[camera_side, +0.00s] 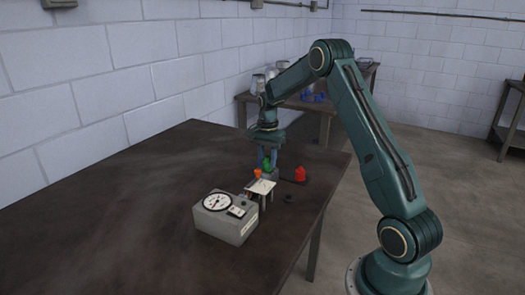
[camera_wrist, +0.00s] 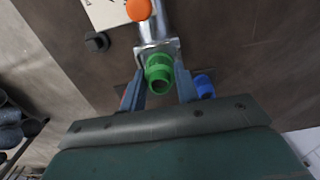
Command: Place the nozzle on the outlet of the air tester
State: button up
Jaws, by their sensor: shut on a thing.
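A green nozzle (camera_wrist: 159,74), a short ringed tube with an open end, stands between the two fingers of my gripper (camera_wrist: 159,91). The fingers are shut on it. It also shows as a small green spot in the side view (camera_side: 267,164), below my gripper (camera_side: 268,163) near the table's far right part. A grey metal piece with a square flange (camera_wrist: 157,47) lies right behind the nozzle in the wrist view; whether they touch I cannot tell. The air tester, a grey box with a round dial (camera_side: 228,215), sits nearer the camera.
A red piece (camera_side: 300,174) stands to the right. A dark nut (camera_side: 289,198) lies near the table's right edge. A blue piece (camera_wrist: 204,86) is beside one finger. The table's left is clear.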

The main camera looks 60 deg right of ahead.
aim_at(267, 157)
jog(key=shift+f, duration=0.1)
jog(key=o, duration=0.9)
jog(key=shift+o, duration=0.2)
notch_tip(267, 157, up, 12)
dwell(0.8)
